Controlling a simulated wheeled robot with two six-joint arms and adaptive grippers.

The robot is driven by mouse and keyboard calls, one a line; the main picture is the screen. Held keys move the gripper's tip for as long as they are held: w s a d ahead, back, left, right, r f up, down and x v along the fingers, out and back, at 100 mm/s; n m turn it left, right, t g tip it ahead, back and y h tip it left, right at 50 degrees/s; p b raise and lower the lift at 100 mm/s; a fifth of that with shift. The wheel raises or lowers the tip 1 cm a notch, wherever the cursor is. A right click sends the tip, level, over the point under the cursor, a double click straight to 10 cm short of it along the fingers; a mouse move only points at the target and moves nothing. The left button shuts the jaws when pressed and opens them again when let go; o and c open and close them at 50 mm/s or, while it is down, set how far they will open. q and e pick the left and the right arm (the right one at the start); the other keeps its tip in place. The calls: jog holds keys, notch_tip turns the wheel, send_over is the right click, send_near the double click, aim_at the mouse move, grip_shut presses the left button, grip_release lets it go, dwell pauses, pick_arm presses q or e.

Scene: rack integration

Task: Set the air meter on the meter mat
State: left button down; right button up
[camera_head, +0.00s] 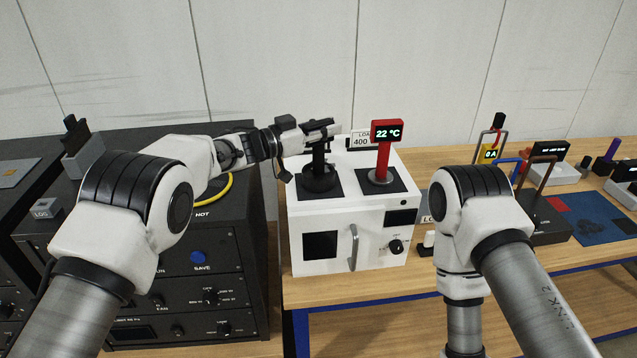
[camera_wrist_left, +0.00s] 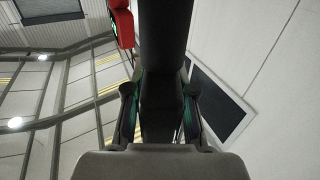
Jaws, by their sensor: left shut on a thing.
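A white box (camera_head: 350,215) stands on the wooden bench with two dark mats on its top. A red meter (camera_head: 383,150) reading "22 °C" stands upright on the right mat (camera_head: 400,180). A black post-like device (camera_head: 319,178) with a round base stands at the left mat (camera_head: 302,191); I cannot tell whether its base touches. No label shows which is the air meter. My left gripper (camera_head: 322,134) is shut on the black device's upper part. In the left wrist view, the dark post (camera_wrist_left: 161,100) fills the space between the fingers. My right gripper is out of view.
A dark cabinet (camera_head: 225,235) with knobs and a yellow cable stands left of the box. A sign (camera_head: 360,140) reading "400" is behind the red meter. To the right, a device (camera_head: 490,152) reading "0 A" and a blue mat (camera_head: 600,226) occupy the bench.

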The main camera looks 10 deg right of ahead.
pick_arm(q)
jog(key=shift+f, duration=0.2)
jog(key=c, duration=0.9)
grip_release()
jog(key=v, duration=1.2)
jog(key=shift+f, duration=0.1)
